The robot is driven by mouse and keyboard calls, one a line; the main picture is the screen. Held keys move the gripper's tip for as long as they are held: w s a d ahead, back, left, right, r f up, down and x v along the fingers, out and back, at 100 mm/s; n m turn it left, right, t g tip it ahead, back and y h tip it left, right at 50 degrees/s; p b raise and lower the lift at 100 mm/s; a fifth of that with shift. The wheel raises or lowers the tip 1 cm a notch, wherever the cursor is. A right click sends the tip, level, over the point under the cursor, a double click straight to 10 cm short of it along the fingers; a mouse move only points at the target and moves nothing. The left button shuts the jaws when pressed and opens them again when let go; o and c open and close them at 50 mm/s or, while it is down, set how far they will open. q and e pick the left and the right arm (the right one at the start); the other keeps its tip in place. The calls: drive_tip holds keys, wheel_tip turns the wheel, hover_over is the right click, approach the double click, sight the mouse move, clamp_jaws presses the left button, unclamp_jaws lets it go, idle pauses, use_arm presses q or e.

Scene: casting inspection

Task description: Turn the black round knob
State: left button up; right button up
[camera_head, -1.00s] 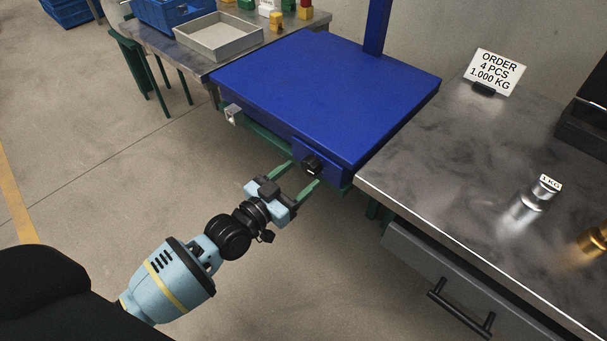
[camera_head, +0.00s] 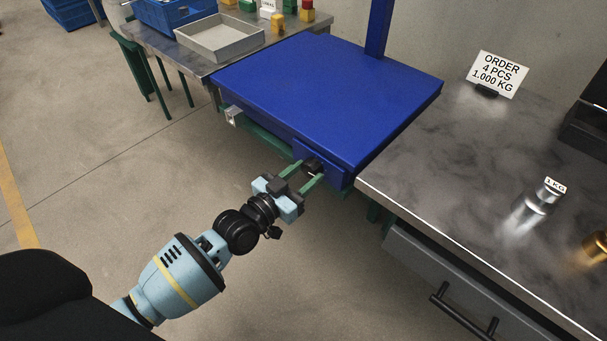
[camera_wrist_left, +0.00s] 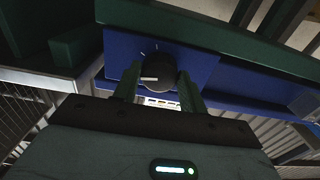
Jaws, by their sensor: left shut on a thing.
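The black round knob (camera_head: 311,167) sits on the front side of the blue scale (camera_head: 325,85), near its right front corner. In the left wrist view the knob (camera_wrist_left: 156,74) shows a white pointer line turned to the left, with small tick marks on the blue plate around it. My left gripper (camera_head: 309,172) has its green fingers on both sides of the knob and is shut on it. In the left wrist view its fingertips (camera_wrist_left: 157,82) flank the knob's lower part. My right gripper is in neither view.
A steel table (camera_head: 440,150) at the right carries a 1 KG weight (camera_head: 545,193), a brass weight (camera_head: 596,242) and an order sign (camera_head: 497,74). A grey tray (camera_head: 220,38) and blue bin (camera_head: 174,14) stand at the back left. Open floor lies left.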

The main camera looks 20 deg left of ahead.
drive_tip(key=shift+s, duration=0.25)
use_arm(q)
drive_tip(key=shift+n, duration=0.7)
drive_tip(key=shift+n+p, duration=0.3)
drive_tip(key=shift+n, duration=2.8)
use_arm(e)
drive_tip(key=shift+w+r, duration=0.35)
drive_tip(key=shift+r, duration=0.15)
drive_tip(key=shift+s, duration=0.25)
use_arm(q)
drive_tip(key=o, duration=1)
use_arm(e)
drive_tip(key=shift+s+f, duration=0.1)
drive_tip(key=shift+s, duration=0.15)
